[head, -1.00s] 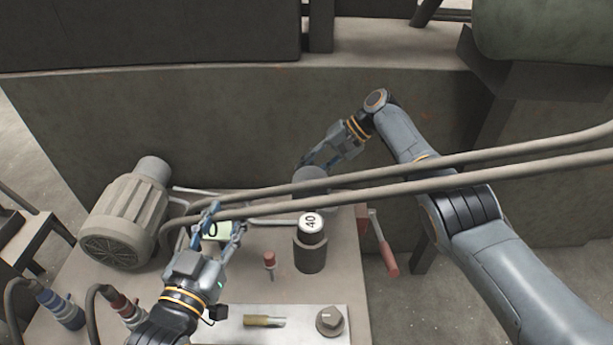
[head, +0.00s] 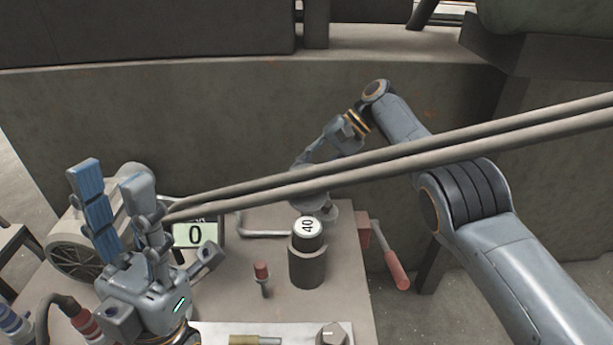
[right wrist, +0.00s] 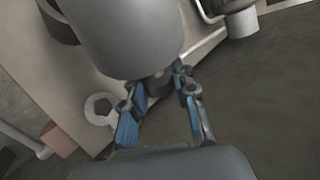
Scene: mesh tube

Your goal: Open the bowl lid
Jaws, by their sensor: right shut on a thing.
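In the right wrist view a large smooth grey cylindrical piece (right wrist: 120,35), which may be the bowl lid, fills the top. My right gripper (right wrist: 158,82) is shut on the small dark knob at its near end. In the head view my right gripper (head: 305,168) is at the bench's far side, partly hidden behind two pipes. A small grey round part (head: 326,212) shows below it; I cannot make out the bowl. My left gripper (head: 112,178) is open and empty, fingers pointing up, at the left above the bench.
Two long pipes (head: 400,155) cross in front of my right arm. A black cylinder with a white top marked 40 (head: 308,250) stands mid-bench. A display reading 0 (head: 195,234), a red-topped peg (head: 262,272), a motor (head: 75,250) and a red-handled crank (head: 396,270) are around.

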